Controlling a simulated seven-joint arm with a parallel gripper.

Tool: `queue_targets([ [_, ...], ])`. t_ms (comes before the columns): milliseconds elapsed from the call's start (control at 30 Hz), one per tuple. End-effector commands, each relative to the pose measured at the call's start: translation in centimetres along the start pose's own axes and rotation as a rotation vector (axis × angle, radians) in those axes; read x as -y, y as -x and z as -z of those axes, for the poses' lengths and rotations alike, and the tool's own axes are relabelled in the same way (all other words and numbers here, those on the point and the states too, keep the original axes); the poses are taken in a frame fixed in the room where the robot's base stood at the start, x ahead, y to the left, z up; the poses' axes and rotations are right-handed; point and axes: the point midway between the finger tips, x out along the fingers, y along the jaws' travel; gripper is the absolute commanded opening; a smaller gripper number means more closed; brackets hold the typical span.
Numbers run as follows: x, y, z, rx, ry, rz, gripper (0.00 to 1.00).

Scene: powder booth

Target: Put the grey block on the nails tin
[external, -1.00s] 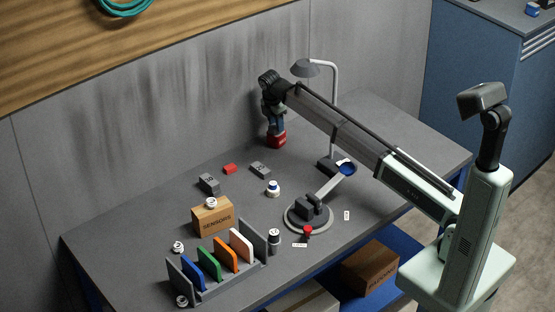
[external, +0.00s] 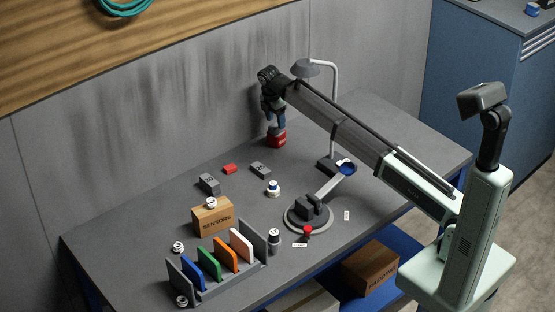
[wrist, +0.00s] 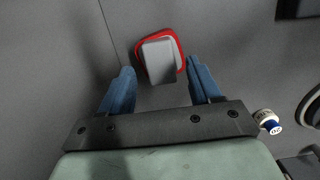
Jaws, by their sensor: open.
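The nails tin (external: 277,141) is a red tin at the back of the bench near the wall; its lettering is too small to read. In the wrist view its red rim (wrist: 181,50) shows around the grey block (wrist: 157,62). The block lies over the tin's top, between my fingers, and appears to rest on it. My gripper (wrist: 160,84) is open, with one blue finger on each side and visible gaps to the block. In the external view my gripper (external: 274,122) is just above the tin and largely hides the block.
Two grey labelled pieces (external: 209,183) (external: 260,169) and a red block (external: 230,169) lie left of the tin. A lamp (external: 307,69) stands to the right. A cardboard box (external: 213,218) and a rack of coloured plates (external: 268,258) are nearer the front.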

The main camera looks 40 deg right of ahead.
Motion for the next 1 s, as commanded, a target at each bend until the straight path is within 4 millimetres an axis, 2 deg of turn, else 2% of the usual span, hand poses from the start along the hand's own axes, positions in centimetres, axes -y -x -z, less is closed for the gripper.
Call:
queue_targets([
  [300, -0.1, 6.1, 0.1, 0.0, 0.0, -0.002, 0.63],
  [500, -0.1, 8.7, 0.1, 0.0, 0.0, -0.001, 0.63],
  [700, 0.0, 9.8, 0.0, 0.0, 0.0, 0.001, 0.63],
  [1000, 0.0, 9.9, 0.0, 0.0, 0.0, 0.001, 0.63],
])
